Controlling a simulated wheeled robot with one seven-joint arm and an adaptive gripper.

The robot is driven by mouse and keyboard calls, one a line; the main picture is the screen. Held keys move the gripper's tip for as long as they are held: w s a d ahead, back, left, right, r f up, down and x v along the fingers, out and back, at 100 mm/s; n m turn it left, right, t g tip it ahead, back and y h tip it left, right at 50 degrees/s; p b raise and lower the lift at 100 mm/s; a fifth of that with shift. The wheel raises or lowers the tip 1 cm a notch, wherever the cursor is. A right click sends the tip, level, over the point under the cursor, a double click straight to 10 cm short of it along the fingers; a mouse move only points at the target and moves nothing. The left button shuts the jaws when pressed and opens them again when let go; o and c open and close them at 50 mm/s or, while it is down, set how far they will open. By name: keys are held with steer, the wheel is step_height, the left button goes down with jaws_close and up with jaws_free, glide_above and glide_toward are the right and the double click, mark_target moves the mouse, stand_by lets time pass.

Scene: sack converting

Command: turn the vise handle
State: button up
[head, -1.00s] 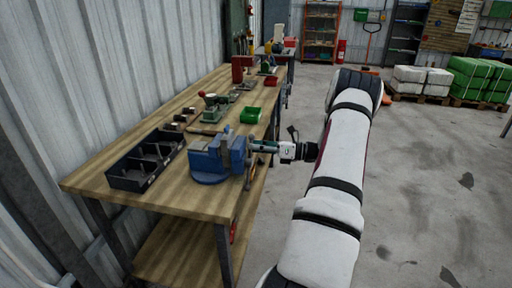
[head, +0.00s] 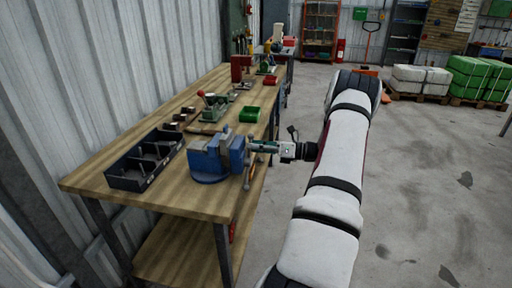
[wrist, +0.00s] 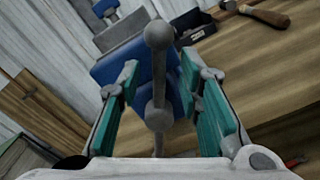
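The blue vise (head: 210,160) is mounted near the front edge of the wooden workbench. Its grey handle (head: 247,165) hangs on the side facing my arm. In the wrist view the handle (wrist: 158,75) is a thin bar with a round knob at the top and another lump lower down. My gripper (head: 257,145) is level with the vise screw. In the wrist view its two teal fingers (wrist: 160,72) stand open on either side of the handle, with a gap visible on both sides. Parts of the vise body behind the handle are hidden by the fingers.
A black divided bin (head: 145,165) sits left of the vise. A green bin (head: 250,114) and a green tool with a red knob (head: 213,105) stand farther back on the workbench (head: 190,205). In the wrist view a hammer (wrist: 255,12) lies on the bench.

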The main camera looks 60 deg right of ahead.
steer(key=shift+s, duration=0.1)
steer(key=v, duration=1.1)
steer(key=shift+s+d, duration=0.2)
steer(key=shift+s, duration=0.15)
